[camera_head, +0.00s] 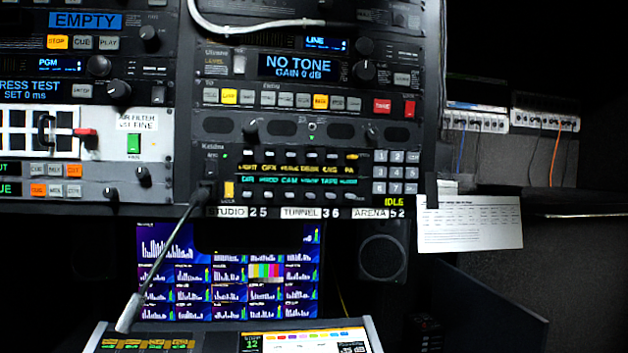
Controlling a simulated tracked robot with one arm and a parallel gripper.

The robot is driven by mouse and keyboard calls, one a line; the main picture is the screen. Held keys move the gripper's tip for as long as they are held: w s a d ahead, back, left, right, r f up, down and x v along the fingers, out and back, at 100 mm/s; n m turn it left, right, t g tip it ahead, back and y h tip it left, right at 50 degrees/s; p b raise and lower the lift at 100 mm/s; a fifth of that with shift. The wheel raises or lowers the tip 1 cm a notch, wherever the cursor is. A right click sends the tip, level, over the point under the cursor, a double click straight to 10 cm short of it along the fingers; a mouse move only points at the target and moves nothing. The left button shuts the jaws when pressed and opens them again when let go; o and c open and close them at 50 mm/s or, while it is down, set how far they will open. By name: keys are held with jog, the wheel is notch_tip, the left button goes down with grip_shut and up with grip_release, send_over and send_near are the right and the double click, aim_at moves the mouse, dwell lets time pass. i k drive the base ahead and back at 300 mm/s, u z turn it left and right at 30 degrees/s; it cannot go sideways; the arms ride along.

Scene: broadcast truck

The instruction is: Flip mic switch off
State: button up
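A gooseneck microphone (165,252) plugs into the lower left of the intercom panel (300,172) in the rack and hangs down to the left, its pale tip (128,313) just above the console. Just above its socket is a small dark toggle-like part (212,170) under a tiny label too small to read. Beside it is a lit yellow switch (228,190). I cannot tell for certain which of the two is the mic switch, or its position. The panel shows green and yellow key labels and the word IDLE. My gripper is not in view.
A white cable (255,27) loops across the rack top. A tone unit (310,66) reads NO TONE. Below are a monitor wall (190,275), a console (310,338) and a speaker (383,250). A paper sheet (470,224) hangs at right. The space below right is dark.

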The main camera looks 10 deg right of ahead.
aim_at(210, 165)
jog(key=k, duration=1.35)
jog(key=u, duration=0.35)
jog(key=i, duration=1.9)
jog(key=z, duration=0.35)
